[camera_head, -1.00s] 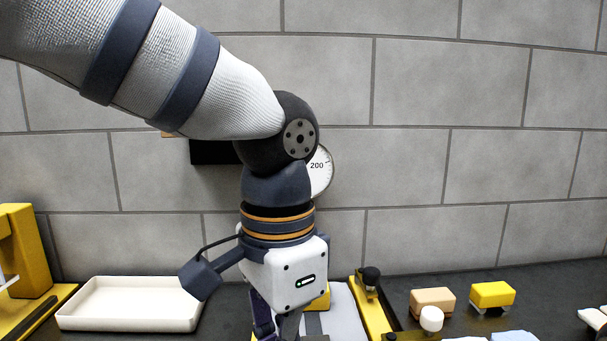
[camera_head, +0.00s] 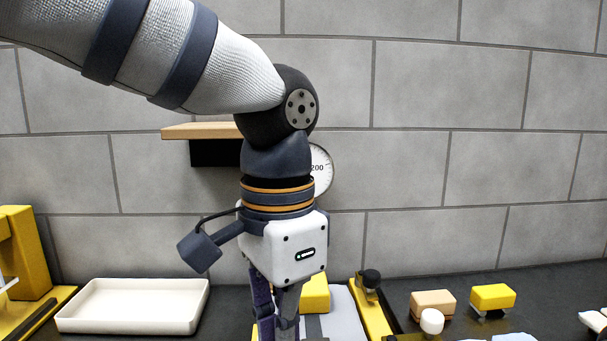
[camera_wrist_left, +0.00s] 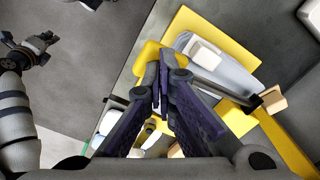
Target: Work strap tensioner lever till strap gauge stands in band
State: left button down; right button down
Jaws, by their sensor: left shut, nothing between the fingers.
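A white round dial (camera_head: 323,180) marked 200 is on the wall, partly hidden behind my left arm. Its needle and any band cannot be made out. My left gripper (camera_head: 277,335) points down over the bench, its tips cut off by the lower frame edge. In the left wrist view the gripper (camera_wrist_left: 163,80) is shut and empty, its tips over the yellow fixture (camera_wrist_left: 235,118). A dark bar (camera_wrist_left: 215,88) with a tan end, possibly the lever, lies just beyond the tips. Contact cannot be told. My right gripper (camera_wrist_left: 30,48) shows at the left; its jaw state is unclear.
A white tray (camera_head: 130,318) stands at left beside a yellow machine (camera_head: 30,255). A yellow rail with a black knob (camera_head: 370,277) lies right of the gripper. A tan block (camera_head: 433,301) and a yellow block (camera_head: 492,296) stand farther right. A wooden shelf (camera_head: 195,131) is behind my arm.

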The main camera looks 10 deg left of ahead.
pick_arm(q)
jog(key=shift+w+a+r, duration=0.1)
jog(key=shift+w+r, duration=0.15)
jog(key=shift+r, duration=0.5)
jog(key=shift+w+r, duration=0.25)
jog(key=shift+r, duration=1.1)
jog(key=shift+f, duration=0.1)
jog(key=shift+s+d+f, duration=0.1)
jog(key=shift+s+f, duration=0.3)
jog(key=shift+f, duration=0.35)
jog(key=shift+s+d+f, duration=0.1)
jog(key=shift+s+f, duration=0.25)
jog(key=shift+f, duration=0.45)
